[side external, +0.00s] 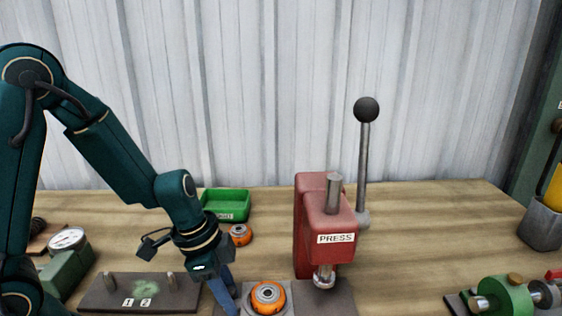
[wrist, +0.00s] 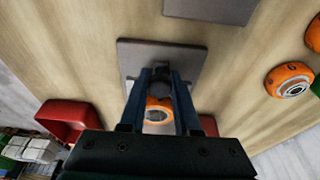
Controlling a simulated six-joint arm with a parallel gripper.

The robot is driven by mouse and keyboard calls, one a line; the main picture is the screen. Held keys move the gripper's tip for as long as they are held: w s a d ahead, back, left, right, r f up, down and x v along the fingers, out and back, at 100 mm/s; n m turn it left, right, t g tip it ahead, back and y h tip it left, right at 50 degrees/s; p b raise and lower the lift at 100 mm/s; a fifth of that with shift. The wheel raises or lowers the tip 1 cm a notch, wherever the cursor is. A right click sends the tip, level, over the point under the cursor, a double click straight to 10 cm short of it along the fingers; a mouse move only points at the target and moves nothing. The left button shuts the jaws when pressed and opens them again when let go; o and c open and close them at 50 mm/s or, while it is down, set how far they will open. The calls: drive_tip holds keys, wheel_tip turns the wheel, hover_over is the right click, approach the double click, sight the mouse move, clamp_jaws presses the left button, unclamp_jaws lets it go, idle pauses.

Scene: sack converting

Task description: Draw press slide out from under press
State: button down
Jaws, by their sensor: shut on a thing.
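The red press (side external: 325,232) stands on the bench in the side external view, its ram over a dark base plate. The press slide (side external: 287,291) is a grey plate at the left of the press, with an orange wheel (side external: 267,297) on it, clear of the ram. My gripper (side external: 226,297) reaches down at the slide's left end. In the wrist view, my gripper (wrist: 161,74) is shut on a dark knob, the slide's handle (wrist: 161,88). The orange wheel (wrist: 157,114) shows between the fingers. The fingers hide part of the slide.
A dark plate with two pins (side external: 140,292) lies to the left. A green tray (side external: 226,205) and another orange wheel (side external: 239,234) are behind. A red bin (wrist: 62,120) shows at the wrist view's left. The press lever (side external: 364,160) stands tall. The green clamp (side external: 505,297) is right.

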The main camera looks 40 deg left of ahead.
idle(0.3)
drive_tip(key=shift+s+a, duration=0.45)
drive_tip(key=c, duration=0.7)
unclamp_jaws()
drive_tip(key=shift+r, duration=0.6)
drive_tip(key=shift+v, duration=2.4)
drive_tip(key=shift+s+a, duration=0.1)
